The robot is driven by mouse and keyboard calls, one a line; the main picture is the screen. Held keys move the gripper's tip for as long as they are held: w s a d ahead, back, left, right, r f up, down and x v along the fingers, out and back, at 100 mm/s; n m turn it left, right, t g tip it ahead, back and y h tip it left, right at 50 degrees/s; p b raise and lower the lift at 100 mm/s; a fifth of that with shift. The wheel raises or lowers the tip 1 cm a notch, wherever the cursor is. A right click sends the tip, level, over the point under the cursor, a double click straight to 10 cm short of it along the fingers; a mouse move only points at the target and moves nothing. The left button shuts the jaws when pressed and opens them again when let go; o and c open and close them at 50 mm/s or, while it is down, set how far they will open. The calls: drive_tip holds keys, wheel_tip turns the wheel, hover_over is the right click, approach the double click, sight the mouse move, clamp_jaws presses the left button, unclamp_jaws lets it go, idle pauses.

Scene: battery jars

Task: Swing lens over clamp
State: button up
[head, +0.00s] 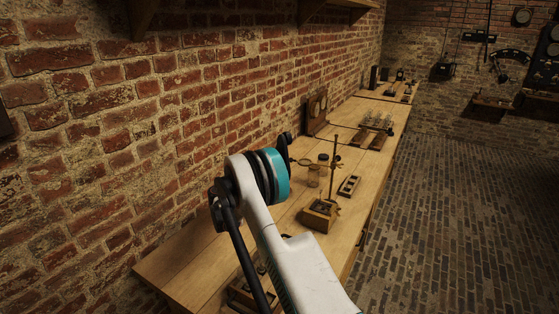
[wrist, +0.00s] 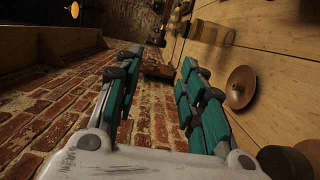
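A thin brass stand (head: 335,160) rises from the bench in the head view, with a side arm reaching left to what looks like a small round lens (head: 304,162). A wooden block (head: 319,215) with small dark fittings stands at its foot; I cannot tell whether one of them is the clamp. My gripper (wrist: 161,68) is open and empty in the wrist view, its teal-padded fingers apart with the brick wall behind. In the head view my arm hides most of the gripper, left of the stand. The lens and clamp cannot be made out surely in the wrist view.
In the wrist view a copper-coloured disc (wrist: 240,87) and a jar (wrist: 215,33) are on the bench at right. The brick wall (head: 120,120) runs close along the left. The floor at right is clear.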

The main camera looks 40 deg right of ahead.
sight(291, 160)
drive_tip(key=d+b, duration=0.1)
drive_tip(key=d, duration=0.3)
drive_tip(key=w+d+b, duration=0.1)
drive_tip(key=d, duration=0.4)
drive_tip(key=w+d+b, duration=0.1)
drive_tip(key=d, duration=0.3)
drive_tip(key=shift+w+d+f, duration=0.1)
drive_tip(key=shift+w+d, duration=0.15)
drive_tip(key=shift+d, duration=0.05)
clamp_jaws()
